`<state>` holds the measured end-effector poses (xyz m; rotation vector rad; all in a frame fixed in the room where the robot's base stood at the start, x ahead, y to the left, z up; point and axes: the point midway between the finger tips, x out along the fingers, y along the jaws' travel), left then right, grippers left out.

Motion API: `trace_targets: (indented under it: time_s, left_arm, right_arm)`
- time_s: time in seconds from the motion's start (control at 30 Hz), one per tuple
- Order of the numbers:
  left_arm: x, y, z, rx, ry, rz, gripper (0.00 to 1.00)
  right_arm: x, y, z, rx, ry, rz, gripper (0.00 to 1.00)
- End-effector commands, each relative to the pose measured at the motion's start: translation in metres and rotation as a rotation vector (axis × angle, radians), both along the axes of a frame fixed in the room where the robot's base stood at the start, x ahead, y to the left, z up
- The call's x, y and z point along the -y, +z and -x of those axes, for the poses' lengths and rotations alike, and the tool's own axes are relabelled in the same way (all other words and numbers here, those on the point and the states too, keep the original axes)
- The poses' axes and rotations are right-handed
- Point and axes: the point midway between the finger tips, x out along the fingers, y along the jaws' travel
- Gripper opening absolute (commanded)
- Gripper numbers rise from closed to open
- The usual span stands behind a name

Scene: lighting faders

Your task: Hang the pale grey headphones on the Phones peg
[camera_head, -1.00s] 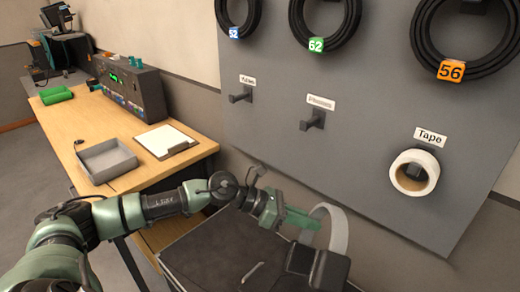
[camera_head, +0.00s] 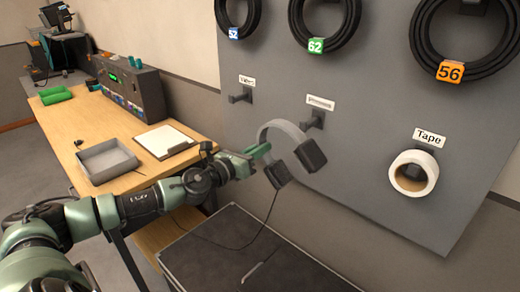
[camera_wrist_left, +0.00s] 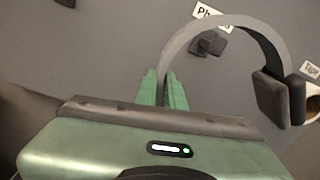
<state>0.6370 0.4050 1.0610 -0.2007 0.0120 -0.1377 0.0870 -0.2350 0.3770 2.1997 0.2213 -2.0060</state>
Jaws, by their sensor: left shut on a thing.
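The pale grey headphones (camera_head: 284,129) have a grey band and dark ear pads, with a thin cable hanging down. My left gripper (camera_head: 258,153) is shut on one side of the band and holds them in the air in front of the board. The Phones peg (camera_head: 314,120) sticks out under a small white label, just above and right of the band in the head view. In the left wrist view the band (camera_wrist_left: 232,20) arches across the peg (camera_wrist_left: 208,44), and the "Ph" of the label shows. I cannot tell how far apart band and peg are. My right gripper is not in view.
On the grey board (camera_head: 365,100), a tape roll (camera_head: 413,172) hangs at the right, an empty peg (camera_head: 241,96) at the left, and coiled cables (camera_head: 326,45) above. A black case (camera_head: 235,250) stands below. The wooden desk (camera_head: 95,130) holds a grey tray (camera_head: 106,160).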

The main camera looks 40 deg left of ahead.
Motion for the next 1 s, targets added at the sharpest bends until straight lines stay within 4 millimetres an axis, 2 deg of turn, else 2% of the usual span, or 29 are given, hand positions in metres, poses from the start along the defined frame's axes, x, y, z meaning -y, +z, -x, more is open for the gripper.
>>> trace_targets:
  time_s: [0.2, 0.5, 1.0]
  left_arm:
    - [0.004, 0.003, -0.018, 0.003, -0.002, 0.003, 0.0]
    - [0.007, 0.001, -0.041, 0.002, -0.003, 0.002, 0.0]
    - [0.013, -0.002, -0.081, 0.003, -0.004, 0.001, 0.0]
  right_arm:
    - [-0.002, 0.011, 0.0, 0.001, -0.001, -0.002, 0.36]
    - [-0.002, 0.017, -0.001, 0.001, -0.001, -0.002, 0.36]
    - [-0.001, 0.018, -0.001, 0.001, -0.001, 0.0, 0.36]
